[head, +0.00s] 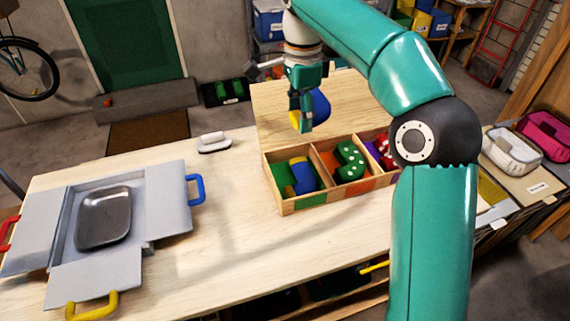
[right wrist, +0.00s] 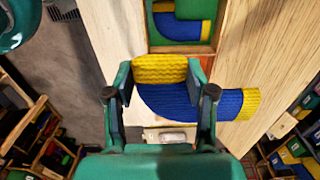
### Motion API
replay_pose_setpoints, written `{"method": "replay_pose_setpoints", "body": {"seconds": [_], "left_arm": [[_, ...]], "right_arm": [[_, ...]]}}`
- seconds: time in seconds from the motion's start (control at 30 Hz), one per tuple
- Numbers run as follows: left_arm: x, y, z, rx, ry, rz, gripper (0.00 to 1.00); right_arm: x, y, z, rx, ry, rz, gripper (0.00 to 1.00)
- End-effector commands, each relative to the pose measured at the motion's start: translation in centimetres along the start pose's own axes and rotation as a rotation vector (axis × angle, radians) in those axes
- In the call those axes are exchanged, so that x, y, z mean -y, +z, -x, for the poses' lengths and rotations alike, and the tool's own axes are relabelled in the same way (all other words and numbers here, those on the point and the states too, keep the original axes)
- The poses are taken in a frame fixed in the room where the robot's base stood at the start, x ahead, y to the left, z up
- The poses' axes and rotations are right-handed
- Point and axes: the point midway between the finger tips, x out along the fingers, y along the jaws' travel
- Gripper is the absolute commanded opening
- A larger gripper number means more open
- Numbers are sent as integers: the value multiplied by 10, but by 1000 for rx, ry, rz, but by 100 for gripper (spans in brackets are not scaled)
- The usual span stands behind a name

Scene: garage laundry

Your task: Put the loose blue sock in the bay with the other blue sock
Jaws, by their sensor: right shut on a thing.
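The loose blue sock (head: 322,108) with yellow ends is held in my right gripper (head: 305,122), above and behind the wooden sectioned box (head: 290,208). In the right wrist view the blue sock (right wrist: 200,103) has one yellow part between the fingers of the right gripper (right wrist: 160,88), and its blue length points right. The other blue sock (head: 302,176), also with yellow, lies in the box's left bay; it also shows at the top of the right wrist view (right wrist: 180,27). The held sock is apart from that bay. My left gripper is out of view.
A green dotted sock (head: 350,161) fills the middle bay, and a red dotted item (head: 385,153) the right bay, partly hidden by my arm. A grey case with a metal tray (head: 104,217) stands left. The table's middle is clear. A white-handled item (head: 213,142) lies behind.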

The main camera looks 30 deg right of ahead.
Motion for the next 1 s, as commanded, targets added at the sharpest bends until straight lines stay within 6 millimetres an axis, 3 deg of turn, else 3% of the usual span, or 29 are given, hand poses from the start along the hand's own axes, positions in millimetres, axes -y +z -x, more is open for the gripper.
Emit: {"method": "replay_pose_setpoints", "body": {"seconds": [0.17, 0.5, 0.7, 1.0], "left_arm": [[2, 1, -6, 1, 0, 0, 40], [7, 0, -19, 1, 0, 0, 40], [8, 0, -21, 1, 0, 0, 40], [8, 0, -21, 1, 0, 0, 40]], "right_arm": [[1, 3, -17, -1, 2, 8, 23], [2, 5, -103, -2, 8, 11, 23], [2, 5, -144, 0, 4, 11, 23], [2, 5, -169, -1, 4, 11, 23]]}}
